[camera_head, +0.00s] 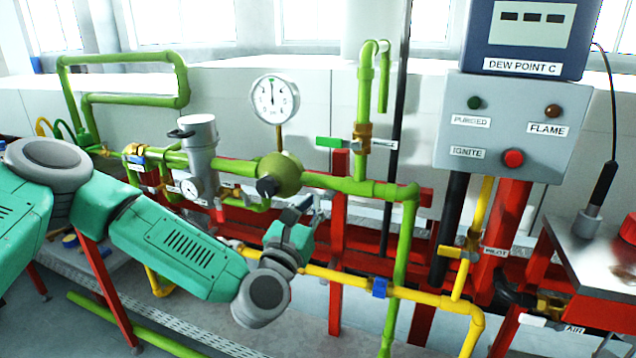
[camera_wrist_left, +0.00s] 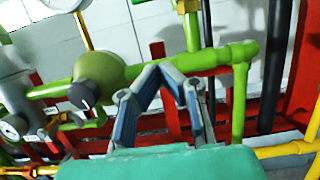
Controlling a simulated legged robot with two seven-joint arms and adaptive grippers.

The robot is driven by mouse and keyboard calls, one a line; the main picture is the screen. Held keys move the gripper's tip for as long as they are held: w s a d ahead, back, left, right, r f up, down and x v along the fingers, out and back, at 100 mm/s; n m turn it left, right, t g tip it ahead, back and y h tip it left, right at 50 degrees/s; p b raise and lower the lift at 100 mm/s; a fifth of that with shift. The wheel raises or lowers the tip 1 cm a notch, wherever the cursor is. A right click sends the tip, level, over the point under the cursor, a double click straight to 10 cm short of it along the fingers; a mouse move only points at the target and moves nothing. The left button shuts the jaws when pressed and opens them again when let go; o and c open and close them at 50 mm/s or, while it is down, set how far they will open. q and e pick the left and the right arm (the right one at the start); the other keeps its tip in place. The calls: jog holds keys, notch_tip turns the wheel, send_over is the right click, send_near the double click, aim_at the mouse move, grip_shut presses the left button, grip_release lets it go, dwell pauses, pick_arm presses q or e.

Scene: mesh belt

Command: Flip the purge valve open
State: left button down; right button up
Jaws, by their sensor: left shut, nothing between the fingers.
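No valve in view carries a readable "purge" label. A brass valve (camera_head: 362,136) with a green lever (camera_head: 329,142) sits on the upright green pipe right of the pressure gauge. Its lever points left, across the pipe. Brass at the top of the left wrist view (camera_wrist_left: 188,6) seems to be this valve's lower part; the lever is not clear there. My left gripper (camera_head: 300,208) is below and left of the valve, apart from it, in front of the green pipes. In the left wrist view its fingers (camera_wrist_left: 160,68) meet at the tips and hold nothing. My right gripper is not in view.
A green regulator (camera_head: 280,175) and round gauge (camera_head: 274,99) stand close to my left gripper. A red post (camera_head: 338,240) rises behind it. A yellow pipe (camera_head: 430,295) runs low with a blue-handled valve (camera_head: 379,287). The control box (camera_head: 510,125) is at right.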

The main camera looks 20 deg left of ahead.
aim_at(338, 143)
pick_arm(q)
jog(key=w+r+p, duration=0.2)
jog(key=w+r, duration=0.4)
jog(key=w, duration=0.2)
jog(key=shift+w, duration=0.3)
